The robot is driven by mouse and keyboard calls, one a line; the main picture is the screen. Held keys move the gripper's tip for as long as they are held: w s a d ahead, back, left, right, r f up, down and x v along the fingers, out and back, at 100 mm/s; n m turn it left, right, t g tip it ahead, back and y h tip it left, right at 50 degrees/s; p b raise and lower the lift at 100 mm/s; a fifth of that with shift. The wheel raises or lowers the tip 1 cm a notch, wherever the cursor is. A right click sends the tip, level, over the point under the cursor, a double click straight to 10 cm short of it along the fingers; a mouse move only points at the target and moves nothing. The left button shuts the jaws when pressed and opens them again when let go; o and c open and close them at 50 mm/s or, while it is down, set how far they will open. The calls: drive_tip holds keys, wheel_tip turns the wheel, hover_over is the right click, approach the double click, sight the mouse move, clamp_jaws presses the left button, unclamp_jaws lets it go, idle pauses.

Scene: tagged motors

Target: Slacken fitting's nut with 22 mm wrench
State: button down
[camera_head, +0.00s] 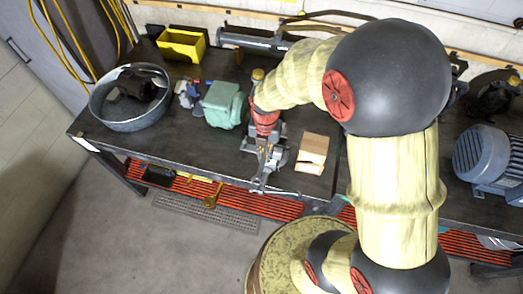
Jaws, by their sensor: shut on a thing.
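My gripper (263,160) points down over the front part of the dark workbench (180,135), left of a small wooden block. It is shut on a thin grey tool (275,192), which looks like the wrench. The tool lies roughly level at the bench's front edge and reaches out to both sides below the fingers. Its size marking is too small to read. A teal, block-shaped part (223,105) stands left of my wrist. I cannot make out the fitting or its nut; my arm and gripper hide part of the bench.
A round metal tub (128,112) with dark contents stands at the bench's left end. A yellow bin (181,45) is behind. The wooden block (312,153) sits close right of my gripper. A blue-grey motor (487,155) is far right. The bench's front left is clear.

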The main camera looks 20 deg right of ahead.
drive_tip(key=shift+d, duration=0.1)
drive_tip(key=shift+s+d+n, duration=0.3)
drive_tip(key=shift+d+n, duration=0.2)
drive_tip(key=shift+n, duration=0.1)
drive_tip(key=shift+s+d+n, duration=0.25)
drive_tip(key=shift+d+n, duration=0.2)
drive_tip(key=shift+n, duration=0.15)
drive_tip(key=shift+a, duration=0.15)
drive_tip(key=shift+w+a+m, duration=0.15)
drive_tip(key=shift+a+m, duration=0.05)
drive_tip(key=shift+m, duration=0.2)
drive_tip(key=shift+r+p, duration=0.55)
drive_tip(key=shift+r, duration=0.3)
idle(0.3)
drive_tip(key=shift+r+p, duration=0.65)
drive_tip(key=shift+r, duration=0.25)
drive_tip(key=shift+a, duration=0.1)
drive_tip(key=shift+w+a+m, duration=0.5)
drive_tip(key=shift+a+m, duration=0.1)
drive_tip(key=shift+m, duration=0.2)
drive_tip(key=shift+w+a+m, duration=0.45)
drive_tip(key=shift+a+m, duration=0.15)
drive_tip(key=shift+m, duration=0.2)
